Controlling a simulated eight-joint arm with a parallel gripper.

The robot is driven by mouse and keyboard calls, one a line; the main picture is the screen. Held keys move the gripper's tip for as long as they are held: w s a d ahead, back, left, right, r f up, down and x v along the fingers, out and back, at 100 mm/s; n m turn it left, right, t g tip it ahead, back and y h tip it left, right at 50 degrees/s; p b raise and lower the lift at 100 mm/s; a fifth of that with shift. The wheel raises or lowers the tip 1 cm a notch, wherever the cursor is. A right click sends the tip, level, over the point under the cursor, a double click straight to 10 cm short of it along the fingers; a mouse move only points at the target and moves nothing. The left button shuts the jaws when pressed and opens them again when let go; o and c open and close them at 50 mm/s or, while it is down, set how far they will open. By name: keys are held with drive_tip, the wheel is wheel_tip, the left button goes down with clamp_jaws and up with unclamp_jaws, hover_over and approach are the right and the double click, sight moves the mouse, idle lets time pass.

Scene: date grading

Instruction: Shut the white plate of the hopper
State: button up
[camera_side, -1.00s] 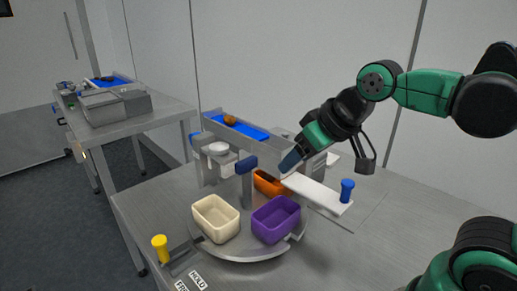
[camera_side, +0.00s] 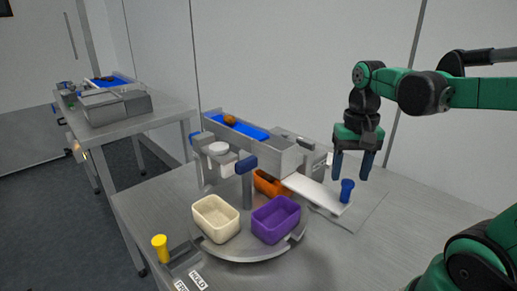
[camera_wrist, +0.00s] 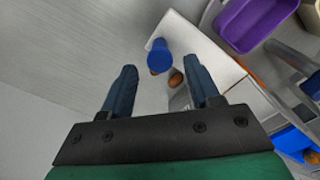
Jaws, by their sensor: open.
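The white plate (camera_side: 318,193) sticks out to the right from the grey hopper housing (camera_side: 292,158). A blue knob (camera_side: 347,189) stands upright near its outer end. My gripper (camera_side: 350,178) points down beside and above the knob, open and empty, with its two dark blue fingers apart. In the wrist view, the knob (camera_wrist: 159,50) shows just beyond the gap between the fingertips (camera_wrist: 160,67), and the plate (camera_wrist: 208,52) runs to the right. I cannot tell whether a finger touches the knob.
A purple bin (camera_side: 276,231), a cream bin (camera_side: 215,231) and an orange bin (camera_side: 266,183) stand on a round turntable. A brown date (camera_side: 230,120) lies on the blue belt (camera_side: 245,129). A yellow knob (camera_side: 160,248) is at the front left. Brown pieces (camera_wrist: 176,78) show near the knob.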

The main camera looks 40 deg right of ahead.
sight(348, 182)
drive_tip(key=shift+f, duration=2.25)
clamp_jaws()
